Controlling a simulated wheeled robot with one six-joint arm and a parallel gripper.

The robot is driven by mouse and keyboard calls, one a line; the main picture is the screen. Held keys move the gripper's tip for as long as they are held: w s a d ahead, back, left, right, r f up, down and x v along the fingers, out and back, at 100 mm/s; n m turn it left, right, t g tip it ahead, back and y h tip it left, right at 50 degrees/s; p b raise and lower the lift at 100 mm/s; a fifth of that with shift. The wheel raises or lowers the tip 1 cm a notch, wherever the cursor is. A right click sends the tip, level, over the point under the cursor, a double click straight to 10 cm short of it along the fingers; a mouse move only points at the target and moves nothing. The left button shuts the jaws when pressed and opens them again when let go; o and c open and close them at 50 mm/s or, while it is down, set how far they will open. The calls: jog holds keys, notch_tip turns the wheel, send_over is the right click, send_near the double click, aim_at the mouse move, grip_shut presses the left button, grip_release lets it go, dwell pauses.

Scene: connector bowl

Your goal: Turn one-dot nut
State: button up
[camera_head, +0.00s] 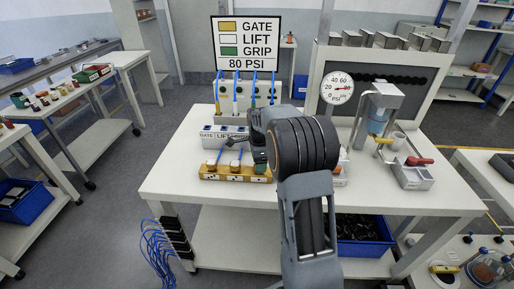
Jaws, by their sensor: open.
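A wooden-coloured block (222,175) lies near the front of the white table, with small pale fittings in a row along its top. Dot marks are too small to read, so I cannot tell which is the one-dot nut. My gripper (238,143) is open, above and behind the block's middle and right side. My arm comes in from the lower right and hides part of the area behind. No contact with a fitting can be made out.
Behind the block stands a labelled grey box (219,133) and a white panel with blue tubes (228,98). A sign (247,43) reads GATE, LIFT, GRIP, 80 PSI. A gauge (336,88) and a press-like fixture (378,110) stand to the right. The table's left front is clear.

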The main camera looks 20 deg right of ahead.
notch_tip(320, 180, up, 13)
jog(key=shift+f, duration=0.15)
dwell(0.7)
